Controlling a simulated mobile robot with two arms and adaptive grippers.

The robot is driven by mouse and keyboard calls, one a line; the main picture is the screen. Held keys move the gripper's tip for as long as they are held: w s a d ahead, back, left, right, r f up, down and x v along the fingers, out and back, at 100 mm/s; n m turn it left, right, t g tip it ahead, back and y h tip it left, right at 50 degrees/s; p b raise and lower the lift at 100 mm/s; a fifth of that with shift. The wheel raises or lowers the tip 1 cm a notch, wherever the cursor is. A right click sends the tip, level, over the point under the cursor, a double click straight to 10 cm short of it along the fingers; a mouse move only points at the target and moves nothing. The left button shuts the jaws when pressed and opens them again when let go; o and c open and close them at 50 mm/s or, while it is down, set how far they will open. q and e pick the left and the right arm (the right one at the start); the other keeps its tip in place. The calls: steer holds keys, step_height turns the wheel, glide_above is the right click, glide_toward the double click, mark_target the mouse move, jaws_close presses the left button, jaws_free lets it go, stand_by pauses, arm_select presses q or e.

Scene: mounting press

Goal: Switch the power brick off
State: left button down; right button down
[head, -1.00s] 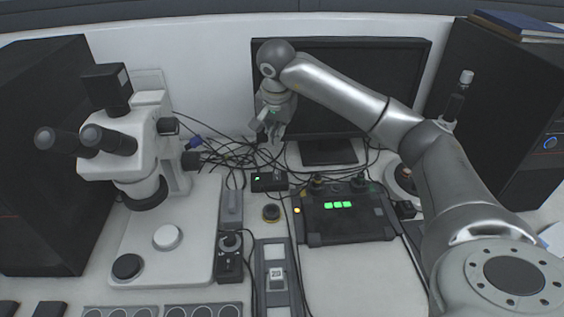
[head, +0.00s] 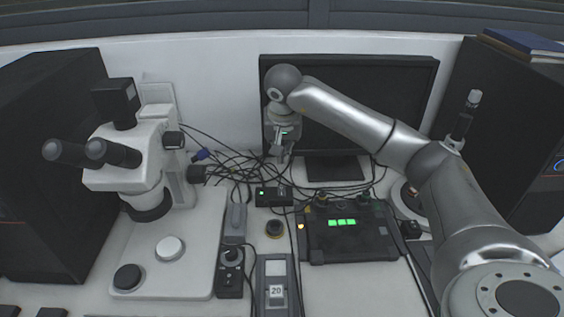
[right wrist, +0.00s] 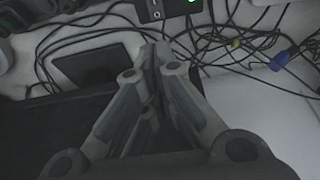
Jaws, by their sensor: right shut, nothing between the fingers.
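The power brick (head: 268,197) is a small black box with a lit green light, lying among cables in front of the monitor. In the right wrist view the brick (right wrist: 160,9) shows at the top edge, partly cut off, with the green glow at its right end. My right gripper (head: 280,157) is above and behind the brick, apart from it, pointing down. In the right wrist view its fingers (right wrist: 155,52) are together and empty, with the tips just short of the brick in the picture. My left gripper is not in view.
Loose black cables (head: 232,166) tangle around the brick. A monitor (head: 345,110) stands close behind my right gripper. A microscope (head: 140,165) is at left. A black control unit (head: 350,232) with green displays and a round dark knob (head: 275,229) are in front.

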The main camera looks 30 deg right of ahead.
mark_target(282, 187)
steer(key=p+x, duration=0.1)
steer(key=x, duration=0.3)
steer(key=p+x, duration=0.1)
steer(key=x, duration=0.3)
steer(key=p+x, duration=0.1)
steer(key=x, duration=0.3)
steer(key=shift+s+a+f, duration=0.2)
steer(key=shift+s+f, duration=0.1)
steer(key=shift+f, duration=0.2)
